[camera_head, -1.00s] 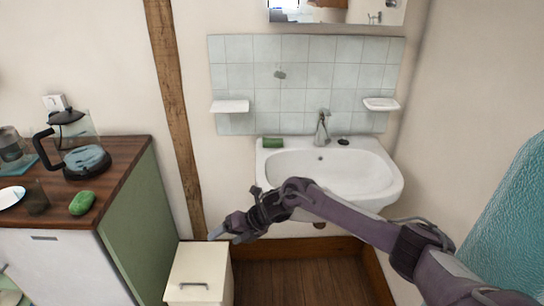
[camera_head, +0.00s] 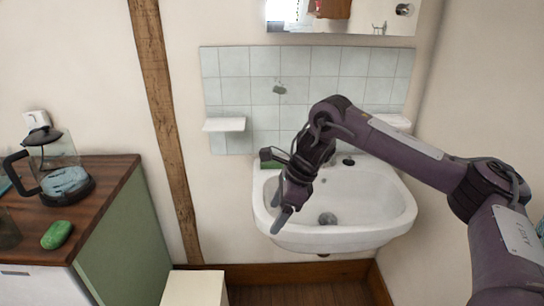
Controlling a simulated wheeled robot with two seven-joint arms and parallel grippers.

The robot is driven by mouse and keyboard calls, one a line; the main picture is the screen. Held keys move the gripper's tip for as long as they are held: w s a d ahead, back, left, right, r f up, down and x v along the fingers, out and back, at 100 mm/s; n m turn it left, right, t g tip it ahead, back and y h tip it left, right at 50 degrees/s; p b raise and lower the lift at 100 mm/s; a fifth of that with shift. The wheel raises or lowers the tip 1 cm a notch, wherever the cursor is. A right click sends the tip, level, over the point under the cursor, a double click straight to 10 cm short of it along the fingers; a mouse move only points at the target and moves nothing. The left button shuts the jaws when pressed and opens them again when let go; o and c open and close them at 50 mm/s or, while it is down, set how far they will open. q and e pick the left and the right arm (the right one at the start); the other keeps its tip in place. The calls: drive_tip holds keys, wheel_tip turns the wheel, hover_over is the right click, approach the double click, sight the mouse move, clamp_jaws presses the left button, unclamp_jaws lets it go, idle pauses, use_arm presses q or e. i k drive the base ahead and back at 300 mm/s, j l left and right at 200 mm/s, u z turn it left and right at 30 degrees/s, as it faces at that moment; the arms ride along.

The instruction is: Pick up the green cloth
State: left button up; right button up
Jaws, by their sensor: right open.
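A green block-like item (camera_head: 265,158) lies on the back left rim of the white sink (camera_head: 394,222), partly hidden behind my right gripper. A rounded green item (camera_head: 57,235) lies on the wooden counter at the left. I cannot tell by its look which of the two is the cloth. My right gripper (camera_head: 279,214) hangs over the left part of the sink, fingers pointing down. It is open and holds nothing, in front of the green item on the rim. My left gripper does not show.
A glass coffee jug (camera_head: 66,181) stands on the counter (camera_head: 112,178) behind the rounded green item. A small shelf (camera_head: 224,124) and a mirror cabinet (camera_head: 345,26) are on the wall above the sink. A low cream cabinet (camera_head: 195,288) stands below left of the sink.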

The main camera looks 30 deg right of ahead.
sight(273, 164)
drive_tip(key=i+l, duration=0.85)
drive_tip(key=i, duration=0.2)
